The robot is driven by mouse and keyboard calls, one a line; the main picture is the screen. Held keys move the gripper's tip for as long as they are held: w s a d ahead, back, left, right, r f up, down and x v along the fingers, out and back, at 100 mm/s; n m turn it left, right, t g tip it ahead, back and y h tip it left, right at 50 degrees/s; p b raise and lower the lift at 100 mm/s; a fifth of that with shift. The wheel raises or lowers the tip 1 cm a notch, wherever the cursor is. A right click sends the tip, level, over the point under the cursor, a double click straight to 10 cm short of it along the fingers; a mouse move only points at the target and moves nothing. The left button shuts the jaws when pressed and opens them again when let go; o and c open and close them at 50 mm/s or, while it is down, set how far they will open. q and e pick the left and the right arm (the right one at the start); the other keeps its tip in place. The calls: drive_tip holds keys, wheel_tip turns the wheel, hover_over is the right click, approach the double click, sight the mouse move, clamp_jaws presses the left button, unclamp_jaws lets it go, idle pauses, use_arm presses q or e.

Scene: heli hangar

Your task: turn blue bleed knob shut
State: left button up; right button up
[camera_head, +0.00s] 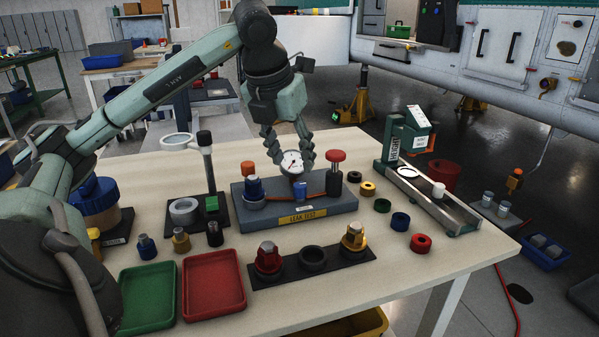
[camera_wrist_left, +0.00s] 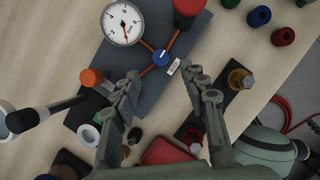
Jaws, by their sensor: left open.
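The grey leak-test block (camera_head: 335,206) lies on the table and carries a yellow label. The small blue bleed knob (camera_head: 300,190) is on it at the orange pipes, below a white round gauge (camera_head: 291,162). In the left wrist view the knob (camera_wrist_left: 160,57) has a white mark, and the gauge (camera_wrist_left: 122,22) is at its upper left. My left gripper (camera_head: 289,163) points down above the block, open and empty. In the left wrist view the knob lies just beyond the gap between the fingertips (camera_wrist_left: 160,72). Contact is not visible. My right gripper is out of view.
On the block, a red-topped post (camera_head: 335,157) stands right and an orange cap (camera_head: 247,168) left. A lamp-like stand (camera_head: 206,165) is further left. Several coloured rings, red (camera_head: 213,284) and green trays, and a fittings strip (camera_head: 313,260) lie around.

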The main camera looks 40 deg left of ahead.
sight(299, 185)
use_arm(q)
drive_tip(key=b+x, duration=0.1)
drive_tip(key=x, duration=0.6)
drive_tip(key=shift+w+f, duration=0.1)
drive_tip(key=shift+f, duration=0.15)
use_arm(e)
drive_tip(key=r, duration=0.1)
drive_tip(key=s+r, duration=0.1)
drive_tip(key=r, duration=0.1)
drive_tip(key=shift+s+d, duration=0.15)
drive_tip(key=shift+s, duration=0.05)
use_arm(q)
drive_tip(key=shift+c, duration=0.6)
clamp_jaws()
